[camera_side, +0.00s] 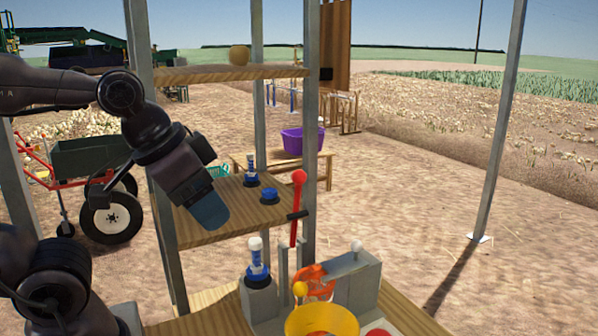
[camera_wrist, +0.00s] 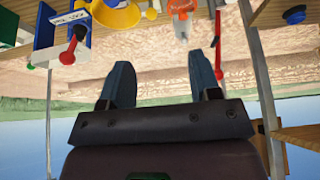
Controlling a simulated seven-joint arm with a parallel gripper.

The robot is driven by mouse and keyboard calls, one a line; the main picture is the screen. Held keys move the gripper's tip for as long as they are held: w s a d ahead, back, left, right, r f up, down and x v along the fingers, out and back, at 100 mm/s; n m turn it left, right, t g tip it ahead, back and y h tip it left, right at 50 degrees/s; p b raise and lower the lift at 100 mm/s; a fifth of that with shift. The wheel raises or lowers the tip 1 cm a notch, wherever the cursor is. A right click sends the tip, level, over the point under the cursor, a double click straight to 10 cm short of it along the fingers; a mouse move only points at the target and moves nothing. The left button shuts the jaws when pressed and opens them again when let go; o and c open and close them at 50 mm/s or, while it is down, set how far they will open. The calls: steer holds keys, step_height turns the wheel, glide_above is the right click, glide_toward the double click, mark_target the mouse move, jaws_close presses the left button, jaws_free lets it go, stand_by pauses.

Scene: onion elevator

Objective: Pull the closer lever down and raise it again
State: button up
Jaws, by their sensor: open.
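My gripper (camera_side: 208,208) is above the middle shelf in the side view, tilted down to the right. In the wrist view my gripper (camera_wrist: 162,80) shows two separated fingers with nothing between them. A red lever with a round red knob (camera_side: 297,200) stands upright at the right front post, to the right of my gripper and apart from it. In the wrist view, one red lever (camera_wrist: 217,52) is near the right finger, and another (camera_wrist: 70,44) is at upper left beside a blue and white part. I cannot tell which one is the closer lever.
Below are another white-knobbed stick (camera_side: 257,262), a grey block (camera_side: 357,285) and a yellow bowl-like part (camera_side: 322,322). An onion (camera_side: 239,55) is on the top shelf.

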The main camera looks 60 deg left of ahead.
stand_by(0.3)
steer(key=n+g+y, duration=0.2)
steer(key=n+g, duration=0.5)
glide_toward(299, 180)
steer(key=x, duration=0.8)
steer(key=a+x, duration=0.1)
steer(key=x, duration=0.3)
steer(key=shift+w+a+r, duration=0.1)
steer(key=shift+w, duration=0.2)
jaws_close()
